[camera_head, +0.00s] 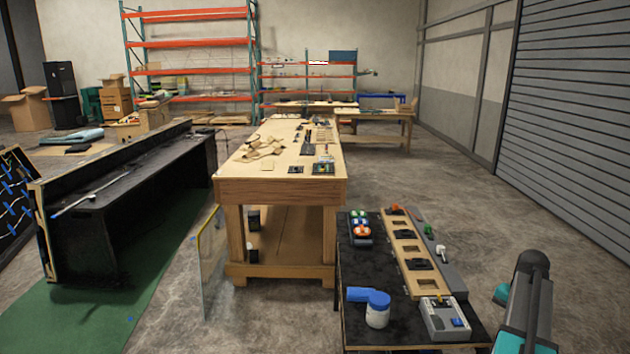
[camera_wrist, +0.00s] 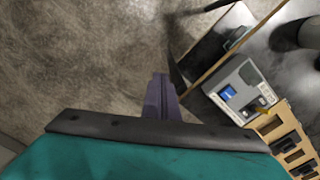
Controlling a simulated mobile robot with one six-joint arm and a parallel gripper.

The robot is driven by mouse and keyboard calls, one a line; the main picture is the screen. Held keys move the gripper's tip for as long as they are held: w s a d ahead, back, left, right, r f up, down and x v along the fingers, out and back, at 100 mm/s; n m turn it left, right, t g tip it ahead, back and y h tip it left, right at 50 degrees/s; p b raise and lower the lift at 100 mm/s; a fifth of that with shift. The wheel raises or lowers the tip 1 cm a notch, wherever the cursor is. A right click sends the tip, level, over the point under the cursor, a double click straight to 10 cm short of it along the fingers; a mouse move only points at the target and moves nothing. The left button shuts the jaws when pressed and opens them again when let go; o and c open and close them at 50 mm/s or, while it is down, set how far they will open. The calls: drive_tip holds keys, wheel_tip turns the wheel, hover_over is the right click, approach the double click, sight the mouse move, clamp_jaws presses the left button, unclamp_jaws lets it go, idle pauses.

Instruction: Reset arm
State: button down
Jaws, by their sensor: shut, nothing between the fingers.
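My gripper (camera_wrist: 161,97) shows in the wrist view with its two narrow grey-purple fingers together and nothing between them. It is over bare concrete floor, to the left of the grey console box. In the head view my arm rises at the lower right, beside the small black table (camera_head: 395,331); the fingers cannot be made out there. The console box (camera_head: 445,318), with a blue part and a yellow lever, sits at the table's near right corner. It also shows in the wrist view (camera_wrist: 238,86).
A wooden board with square cutouts (camera_head: 407,249) runs back from the console box. A box with coloured domes (camera_head: 360,229) and a white-and-blue jar (camera_head: 377,314) stand left of it. A long wooden workbench (camera_head: 275,192) is behind. Floor on the right is clear.

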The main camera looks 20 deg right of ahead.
drive_tip(key=w+a+f+n+g+y+b, duration=0.1)
drive_tip(key=w+a+f, duration=0.3)
drive_tip(key=a+f, duration=0.35)
drive_tip(key=w+a+f+n+g+b, duration=0.1)
drive_tip(key=w+a+f+n, duration=0.1)
drive_tip(key=w+a+f, duration=0.35)
drive_tip(key=s+a+f+n+g+b, duration=0.1)
drive_tip(key=a+f+n, duration=0.1)
drive_tip(key=a+f, duration=0.65)
drive_tip(key=s+a+f+n+g, duration=0.15)
drive_tip(key=a+f, duration=0.35)
drive_tip(key=a, duration=0.6)
drive_tip(key=s+a+f+n+b, duration=0.1)
drive_tip(key=s+a+f, duration=0.35)
drive_tip(key=a, duration=0.25)
drive_tip(key=s+a+f+n+b, duration=0.1)
drive_tip(key=s+a+f+n, duration=0.1)
drive_tip(key=s+a+f, duration=0.35)
drive_tip(key=s+a+f+n+g+h, duration=0.1)
drive_tip(key=s+a+f+n, duration=0.4)
drive_tip(key=s+a+f, duration=0.3)
drive_tip(key=s+a+b, duration=0.1)
drive_tip(key=s, duration=0.3)
drive_tip(key=shift+s+a+f, duration=0.15)
drive_tip(key=shift+a+f, duration=0.25)
drive_tip(key=shift+n, duration=0.25)
